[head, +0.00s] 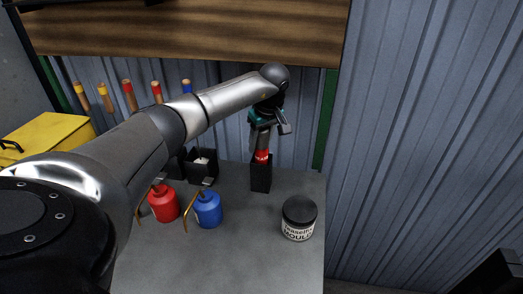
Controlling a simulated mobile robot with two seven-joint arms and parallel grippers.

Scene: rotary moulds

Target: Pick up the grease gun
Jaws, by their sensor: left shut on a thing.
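The grease gun (262,155), a grey tube with a red band near its lower end, stands upright in a narrow black holder (261,178) at the back right of the grey bench. Its lower end is hidden inside the holder. My left gripper (264,124) is above the holder, shut on the upper part of the grease gun. The gripper and wrist hide part of the gun's top. My right gripper does not show.
A red oil can (163,203) and a blue oil can (208,209) stand left of the holder, under my left arm. A dark-lidded jar (299,219) stands at the right. Wooden-handled tools hang at the back, below a wooden board (190,32). The bench front is clear.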

